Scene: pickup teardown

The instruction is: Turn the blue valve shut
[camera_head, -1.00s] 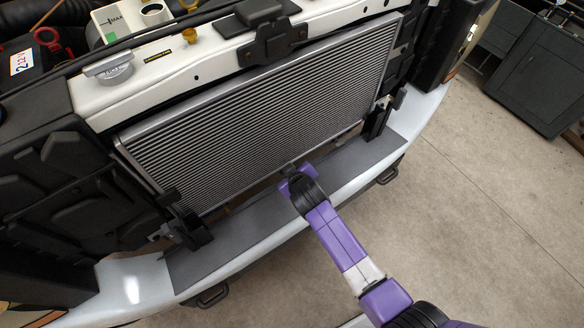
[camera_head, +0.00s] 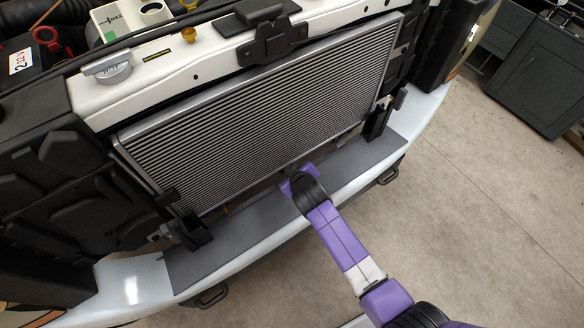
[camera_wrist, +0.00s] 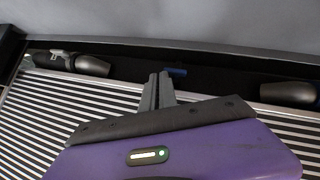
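The blue valve (camera_wrist: 176,71) shows in the wrist view as a small blue piece in the dark gap beside the radiator's edge. Most of its body is hidden in shadow. My gripper (camera_wrist: 158,76) points into that gap, its two grey fingers together with only a thin dark line between them. The fingertips are just left of the blue piece. I cannot tell whether they touch it, but nothing shows between them. In the head view my purple wrist (camera_head: 300,186) is at the radiator's lower edge, and the valve does not show.
The finned radiator (camera_head: 265,110) fills the front opening. A grey panel (camera_head: 235,232) and the white bumper (camera_head: 130,285) lie below it. In the wrist view, metal-ended hose fittings (camera_wrist: 92,65) (camera_wrist: 285,93) flank the gap.

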